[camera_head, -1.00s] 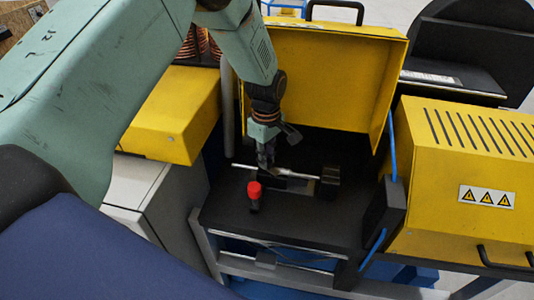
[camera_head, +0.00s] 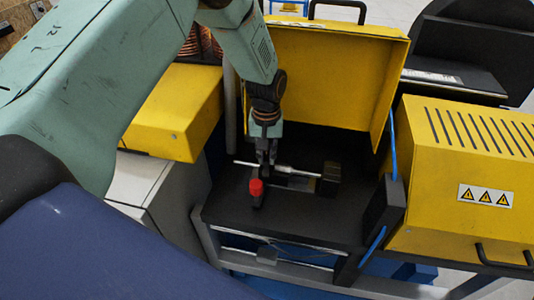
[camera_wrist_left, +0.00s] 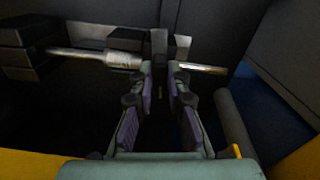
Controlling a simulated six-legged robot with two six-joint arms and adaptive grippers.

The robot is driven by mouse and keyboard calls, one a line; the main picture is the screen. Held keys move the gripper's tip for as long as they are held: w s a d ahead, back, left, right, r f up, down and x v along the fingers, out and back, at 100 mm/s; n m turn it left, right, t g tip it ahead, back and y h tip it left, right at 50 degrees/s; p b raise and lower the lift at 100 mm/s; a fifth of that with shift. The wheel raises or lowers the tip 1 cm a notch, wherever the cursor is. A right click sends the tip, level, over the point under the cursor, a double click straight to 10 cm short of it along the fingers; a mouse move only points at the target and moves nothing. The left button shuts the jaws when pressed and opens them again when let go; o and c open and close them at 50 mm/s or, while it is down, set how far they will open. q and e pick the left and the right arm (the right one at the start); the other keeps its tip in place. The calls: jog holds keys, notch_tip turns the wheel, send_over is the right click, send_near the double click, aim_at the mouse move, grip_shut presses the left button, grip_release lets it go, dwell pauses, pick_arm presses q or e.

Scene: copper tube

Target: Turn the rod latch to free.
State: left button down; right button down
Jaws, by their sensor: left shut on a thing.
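The metal rod (camera_head: 297,172) lies level across the black work surface inside the open yellow cover. It also shows in the left wrist view (camera_wrist_left: 90,56), running into a black block on the left. My left gripper (camera_head: 265,160) points down at the rod's left part. In the left wrist view its fingers (camera_wrist_left: 160,78) are close together on a small dark upright part at the rod, which seems to be the rod latch (camera_wrist_left: 159,43). The fingers hide much of this part, so its exact angle is unclear. My right gripper is not in view.
A red knob (camera_head: 256,187) stands on the surface just in front of the gripper. A black block (camera_head: 329,179) stands at the rod's right end. The open yellow cover (camera_head: 325,80) rises behind, and a yellow housing (camera_head: 465,180) stands to the right.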

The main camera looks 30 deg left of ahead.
aim_at(266, 157)
pick_arm(q)
jog(key=shift+w+r+m, duration=0.25)
jog(key=shift+w+m, duration=0.05)
jog(key=shift+m, duration=0.6)
jog(key=c, duration=1.7)
grip_release()
jog(key=o, duration=0.4)
jog(key=shift+s+f, duration=0.15)
jog(key=shift+s, duration=0.1)
notch_tip(266, 157, up, 12)
jog(key=shift+f, duration=0.1)
jog(key=shift+s, duration=0.1)
